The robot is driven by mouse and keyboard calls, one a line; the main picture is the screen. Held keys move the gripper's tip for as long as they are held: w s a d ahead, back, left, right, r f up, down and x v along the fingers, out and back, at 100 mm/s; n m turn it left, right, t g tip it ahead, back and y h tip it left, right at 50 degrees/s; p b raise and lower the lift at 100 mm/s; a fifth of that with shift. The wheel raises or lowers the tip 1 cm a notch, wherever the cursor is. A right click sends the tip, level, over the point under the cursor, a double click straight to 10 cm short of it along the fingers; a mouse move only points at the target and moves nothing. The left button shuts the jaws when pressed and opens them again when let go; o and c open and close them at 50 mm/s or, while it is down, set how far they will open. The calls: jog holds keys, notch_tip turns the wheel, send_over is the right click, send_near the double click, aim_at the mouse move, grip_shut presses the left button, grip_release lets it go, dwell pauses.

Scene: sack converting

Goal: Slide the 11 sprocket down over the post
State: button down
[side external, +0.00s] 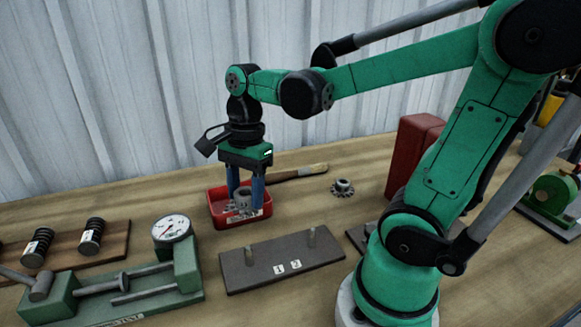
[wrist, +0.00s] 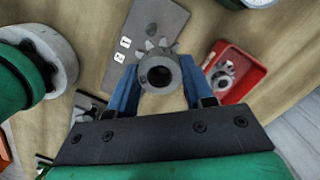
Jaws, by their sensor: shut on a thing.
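My gripper (side external: 250,208) has its two blue fingers shut on a grey steel sprocket (side external: 241,198). In the wrist view the sprocket (wrist: 158,74) sits between the fingertips, its round hub and bore facing the camera and its teeth showing beyond. I cannot read a number that marks it as the 11 sprocket. In the side view it appears over or near the red tray; the height gap is unclear. A dark plate (side external: 235,277) stands in front, with two short upright posts, a left post (side external: 248,257) and a right post (side external: 311,237), and labels 1 and 2.
The red tray (side external: 216,224) holds at least one more sprocket (wrist: 222,77). Another sprocket (side external: 343,188) lies on the bench, near a wooden-handled brush (side external: 300,172). A green gauge fixture (side external: 187,265) stands left of the plate. A red box (side external: 412,150) stands behind my arm.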

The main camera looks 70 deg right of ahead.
aim_at(249, 249)
jog(key=shift+s+a+f+n, duration=0.25)
jog(key=shift+a, duration=0.35)
jog(key=shift+s+a+f+n, duration=0.25)
jog(key=shift+a, duration=0.35)
jog(key=shift+f, duration=0.15)
jog(key=shift+d+f, duration=0.1)
jog(key=shift+f, duration=3.25)
jog(key=shift+f, duration=1.4)
jog(key=shift+c, duration=1.3)
grip_release()
